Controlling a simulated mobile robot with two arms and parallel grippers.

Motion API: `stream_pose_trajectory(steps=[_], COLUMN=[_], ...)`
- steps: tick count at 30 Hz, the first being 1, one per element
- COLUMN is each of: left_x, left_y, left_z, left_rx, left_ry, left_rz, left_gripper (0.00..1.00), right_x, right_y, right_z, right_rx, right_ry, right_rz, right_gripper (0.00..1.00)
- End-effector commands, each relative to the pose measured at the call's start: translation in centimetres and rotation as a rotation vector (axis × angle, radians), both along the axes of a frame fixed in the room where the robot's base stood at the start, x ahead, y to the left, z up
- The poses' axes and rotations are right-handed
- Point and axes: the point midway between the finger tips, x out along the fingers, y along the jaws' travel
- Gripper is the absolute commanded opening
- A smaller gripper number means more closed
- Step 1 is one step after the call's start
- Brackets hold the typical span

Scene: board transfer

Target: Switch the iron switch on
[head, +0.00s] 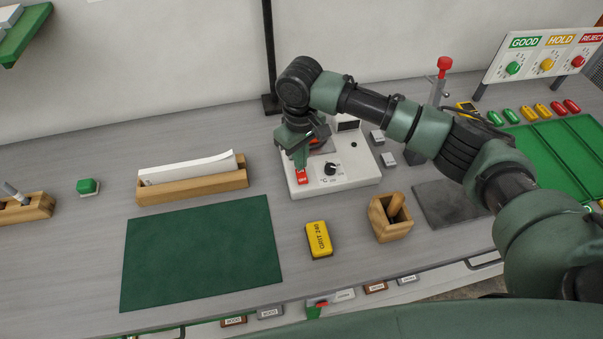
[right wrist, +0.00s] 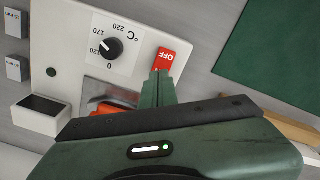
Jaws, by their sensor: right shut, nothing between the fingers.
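The iron switch (head: 302,178) is a small red rocker with white lettering, on the front left of a white control box (head: 345,182). In the right wrist view the switch (right wrist: 166,61) shows its OFF half, and my fingertips cover the other half. My right gripper (head: 300,163) is shut and empty, pointing down at the switch's far half. Its fingers also show in the right wrist view (right wrist: 160,76). I cannot tell whether they touch or press the rocker. My left gripper is not in view.
A black dial (head: 330,169) sits right of the switch, with an orange part (right wrist: 104,107) on a metal plate behind. A thin black post (head: 268,60) stands behind.

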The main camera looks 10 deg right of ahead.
Motion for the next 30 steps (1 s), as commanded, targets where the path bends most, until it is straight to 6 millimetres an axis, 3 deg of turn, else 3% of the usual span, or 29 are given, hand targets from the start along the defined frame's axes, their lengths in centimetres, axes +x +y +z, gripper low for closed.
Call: stream_pose_trajectory(steps=[30], left_x=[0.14], left_y=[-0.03], left_z=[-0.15], left_rx=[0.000], left_ry=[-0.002], left_rz=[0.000], left_gripper=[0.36], right_x=[0.02], right_y=[-0.01], right_z=[-0.64], right_rx=[0.000], right_ry=[0.000], right_rz=[0.000], right_gripper=[0.00])
